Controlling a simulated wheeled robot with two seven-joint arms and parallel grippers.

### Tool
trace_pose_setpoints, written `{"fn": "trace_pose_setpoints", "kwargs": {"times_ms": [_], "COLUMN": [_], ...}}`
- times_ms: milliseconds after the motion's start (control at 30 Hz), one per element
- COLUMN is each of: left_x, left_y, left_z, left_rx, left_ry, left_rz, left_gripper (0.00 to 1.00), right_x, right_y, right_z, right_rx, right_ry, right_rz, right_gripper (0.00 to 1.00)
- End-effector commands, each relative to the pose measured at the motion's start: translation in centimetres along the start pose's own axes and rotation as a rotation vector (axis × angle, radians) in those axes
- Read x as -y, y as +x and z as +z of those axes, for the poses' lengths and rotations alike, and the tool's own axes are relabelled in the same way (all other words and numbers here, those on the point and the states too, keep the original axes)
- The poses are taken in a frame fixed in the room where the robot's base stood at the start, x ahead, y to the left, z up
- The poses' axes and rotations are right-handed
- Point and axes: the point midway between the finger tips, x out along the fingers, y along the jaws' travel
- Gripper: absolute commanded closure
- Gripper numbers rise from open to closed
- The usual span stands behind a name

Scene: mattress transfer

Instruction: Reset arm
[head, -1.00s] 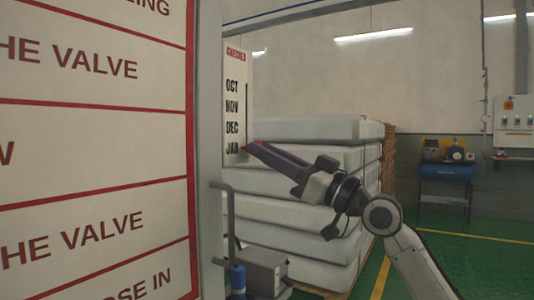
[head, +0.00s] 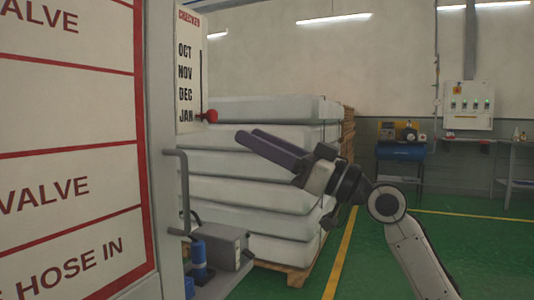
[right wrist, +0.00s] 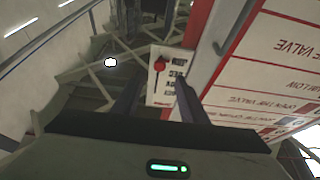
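My right gripper (head: 248,136) is in front of the stacked white mattresses in the head view, its dark fingers pointing left. In the right wrist view its two fingers (right wrist: 157,88) stand apart with nothing held between them. A white month card (head: 190,70) marked OCT to JAN hangs left of the gripper. A red knob (head: 211,116) sits on the card beside JAN, apart from the fingertips. The knob also shows beyond the finger gap in the right wrist view (right wrist: 160,65). My left gripper is not in view.
The stack of mattresses (head: 255,190) stands on a wooden pallet (head: 290,271). A large red-lined sign board (head: 70,190) fills the left. A grey cart (head: 225,245) with a blue cylinder is close by.

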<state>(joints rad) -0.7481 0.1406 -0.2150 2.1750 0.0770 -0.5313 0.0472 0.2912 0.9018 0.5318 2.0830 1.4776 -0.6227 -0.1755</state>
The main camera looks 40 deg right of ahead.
Motion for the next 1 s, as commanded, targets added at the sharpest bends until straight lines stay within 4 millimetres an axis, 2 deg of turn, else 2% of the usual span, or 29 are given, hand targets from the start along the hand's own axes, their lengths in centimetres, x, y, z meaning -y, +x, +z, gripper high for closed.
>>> {"fn": "trace_pose_setpoints", "kwargs": {"times_ms": [200, 833, 933, 967, 1000], "left_x": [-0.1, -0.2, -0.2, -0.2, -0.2], "left_y": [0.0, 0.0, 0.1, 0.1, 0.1], "left_z": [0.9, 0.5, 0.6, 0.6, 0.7], "left_rx": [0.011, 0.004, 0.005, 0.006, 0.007], "left_ry": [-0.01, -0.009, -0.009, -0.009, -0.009], "left_rz": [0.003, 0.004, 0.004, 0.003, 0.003], "left_gripper": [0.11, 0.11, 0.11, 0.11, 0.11], "right_x": [0.0, 0.0, -0.2, -0.4, -0.5], "right_y": [-1.7, -1.8, -1.6, -1.6, -1.5], "right_z": [0.1, 0.2, 2.2, 3.3, 5.3], "right_rx": [0.001, 0.003, 0.032, 0.048, 0.077], "right_ry": [0.0, 0.002, 0.014, 0.019, 0.03], "right_rz": [0.0, 0.001, 0.013, 0.02, 0.032], "right_gripper": [0.61, 0.61, 0.61, 0.61, 0.61]}}
